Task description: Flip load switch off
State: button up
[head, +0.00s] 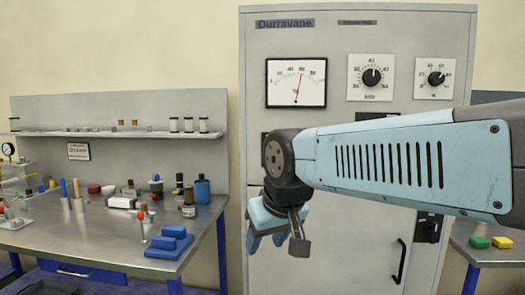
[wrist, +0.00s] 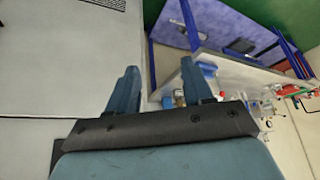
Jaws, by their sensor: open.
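A tall grey cabinet (head: 360,40) with a round-needle meter (head: 296,82) and two dials (head: 371,77) (head: 436,78) on its front stands behind my arm. I cannot tell which part is the load switch; my arm hides much of the middle of the front. My gripper (head: 277,232) is in front of the cabinet's lower left part, pointing downward. In the wrist view my gripper (wrist: 159,80) is open, with nothing between its fingers.
A steel workbench (head: 90,238) on the left carries bottles, cups and blue blocks (head: 170,243). A shelf (head: 100,133) runs above it. Another bench (head: 490,254) at right holds a green and a yellow block. The wrist view shows a bench tilted at upper right.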

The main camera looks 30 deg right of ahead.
jog(key=shift+o, duration=0.2)
jog(key=w+r+t, duration=0.2)
jog(key=w+t, duration=0.1)
jog(key=w, duration=0.6)
jog(key=shift+a+r, duration=0.15)
jog(key=shift+a, duration=0.25)
jog(key=w+d+r+m+t+h, duration=0.3)
jog(key=w+d+r+h, duration=0.1)
jog(key=w+d, duration=0.7)
jog(key=w+d+r+m+t+h, duration=0.3)
jog(key=w+d+h, duration=0.3)
jog(key=w+d, duration=0.5)
jog(key=w, duration=0.3)
jog(key=shift+r+m, duration=0.4)
jog(key=shift+w, duration=0.1)
